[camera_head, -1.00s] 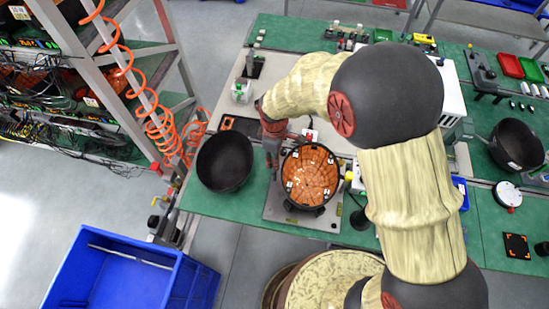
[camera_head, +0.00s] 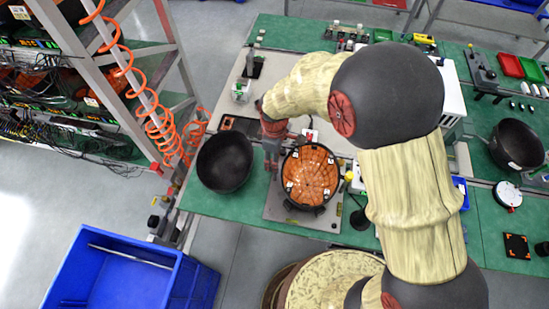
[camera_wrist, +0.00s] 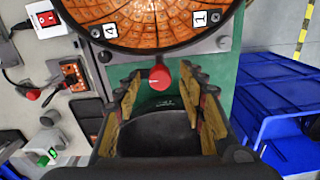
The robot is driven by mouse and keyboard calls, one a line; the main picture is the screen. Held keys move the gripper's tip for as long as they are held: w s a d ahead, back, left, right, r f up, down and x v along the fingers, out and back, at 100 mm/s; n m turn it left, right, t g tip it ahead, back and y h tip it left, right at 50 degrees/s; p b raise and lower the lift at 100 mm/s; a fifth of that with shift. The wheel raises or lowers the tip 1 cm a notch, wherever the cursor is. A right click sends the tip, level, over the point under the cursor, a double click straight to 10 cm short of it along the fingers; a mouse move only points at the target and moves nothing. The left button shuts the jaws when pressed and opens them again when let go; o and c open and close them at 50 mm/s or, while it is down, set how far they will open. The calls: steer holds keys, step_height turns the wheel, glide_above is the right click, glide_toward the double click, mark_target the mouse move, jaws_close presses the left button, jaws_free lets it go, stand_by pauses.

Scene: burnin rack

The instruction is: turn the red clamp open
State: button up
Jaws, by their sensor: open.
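The red clamp (camera_wrist: 160,77) is a small rounded red knob at the near rim of the round orange-and-black board (camera_wrist: 150,22) in the wrist view. My gripper (camera_wrist: 158,84) is open, with one finger on each side of the clamp. The clamp shows in the gap near the fingertips, and I cannot tell whether either finger touches it. In the head view my gripper (camera_head: 272,160) points down at the left edge of the round board (camera_head: 311,174). The clamp cannot be made out there.
A black bowl (camera_head: 225,161) stands just left of my gripper and shows between the fingers in the wrist view (camera_wrist: 155,135). A blue bin (camera_head: 130,272) is on the floor at lower left. A rack with orange coiled hoses (camera_head: 160,130) stands at left.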

step_height(320, 180, up, 12)
stand_by(0.5)
stand_by(0.5)
